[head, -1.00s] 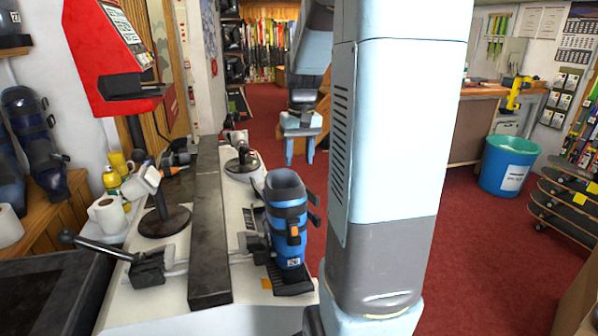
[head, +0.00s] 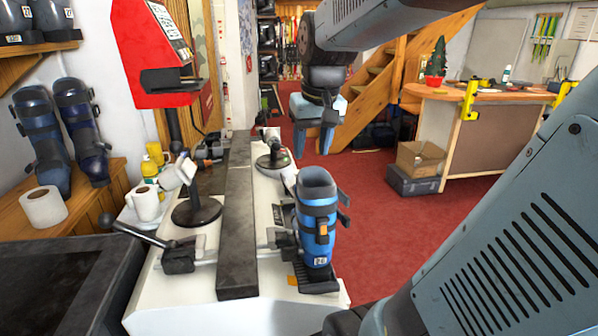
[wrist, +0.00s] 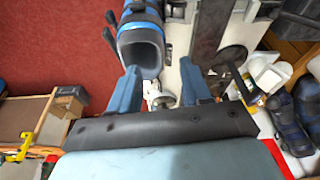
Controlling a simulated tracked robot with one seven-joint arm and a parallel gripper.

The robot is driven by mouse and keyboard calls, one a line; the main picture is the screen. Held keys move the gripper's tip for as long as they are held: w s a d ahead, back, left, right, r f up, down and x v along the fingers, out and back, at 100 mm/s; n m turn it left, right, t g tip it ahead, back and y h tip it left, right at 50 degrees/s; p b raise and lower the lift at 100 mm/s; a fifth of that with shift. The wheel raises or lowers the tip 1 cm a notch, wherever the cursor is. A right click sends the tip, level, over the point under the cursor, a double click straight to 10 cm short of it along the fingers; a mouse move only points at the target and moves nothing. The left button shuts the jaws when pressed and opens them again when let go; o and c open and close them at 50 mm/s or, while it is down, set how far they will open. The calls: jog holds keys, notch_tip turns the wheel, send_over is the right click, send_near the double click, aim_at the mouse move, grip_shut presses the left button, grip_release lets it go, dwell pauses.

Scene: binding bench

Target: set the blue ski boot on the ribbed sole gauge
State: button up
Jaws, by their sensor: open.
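The blue ski boot (head: 317,215) stands upright at the right side of the white bench in the head view. Its foot end rests on a dark, ribbed-looking plate that fits the ribbed sole gauge (head: 321,287); the boot hides most of it, and exact seating cannot be told. My gripper (head: 313,153) is open and empty, fingers pointing down, above and apparently beyond the boot. In the wrist view the boot's open top (wrist: 142,50) lies ahead, near the left finger of my gripper (wrist: 162,88). Neither finger holds it.
A dark rail (head: 238,215) runs lengthwise along the bench. A black lever clamp (head: 180,256) and a round-based stand (head: 196,210) are left of it. A red machine (head: 150,50) rises at the back left. Red floor is clear right of the boot.

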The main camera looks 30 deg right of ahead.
jog(key=s+a+f+n+t, duration=0.1)
jog(key=s+a+t, duration=0.1)
jog(key=s+a, duration=0.3)
jog(key=s, duration=0.3)
jog(key=shift+s+a+f+t, duration=0.15)
jog(key=shift+a+f+t, duration=0.05)
jog(key=shift+f+t, duration=0.1)
dwell(0.8)
